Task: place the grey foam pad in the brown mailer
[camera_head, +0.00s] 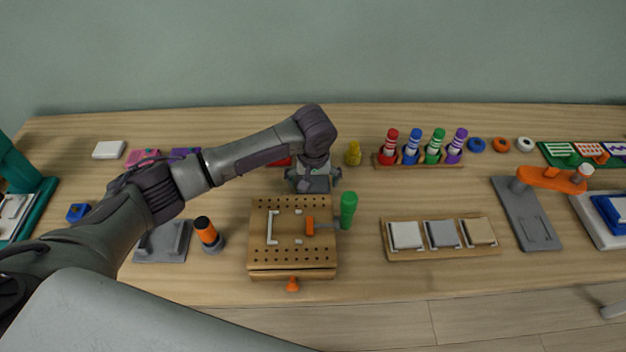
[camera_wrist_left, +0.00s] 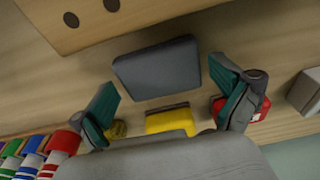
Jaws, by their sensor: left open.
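The grey foam pad (camera_wrist_left: 157,68) is a thick grey slab lying on the table in the left wrist view. In the head view, part of the grey pad (camera_head: 313,185) shows below my left gripper (camera_head: 313,178). That gripper (camera_wrist_left: 178,100) is open and empty, with its fingers spread wide at the pad's far side; I see no contact. The brown mailer (camera_head: 479,231) appears to be the tan square at the right end of a wooden tray, beside a grey and a white one. My right gripper is not in view.
A wooden pegboard box (camera_head: 262,262) with a green-handled tool (camera_head: 348,209) stands in front of the pad. A yellow block (camera_wrist_left: 170,121) lies behind it. Coloured markers (camera_head: 410,155) stand in a rack at the back. Bare table lies between the rack and the mailer tray (camera_head: 445,255).

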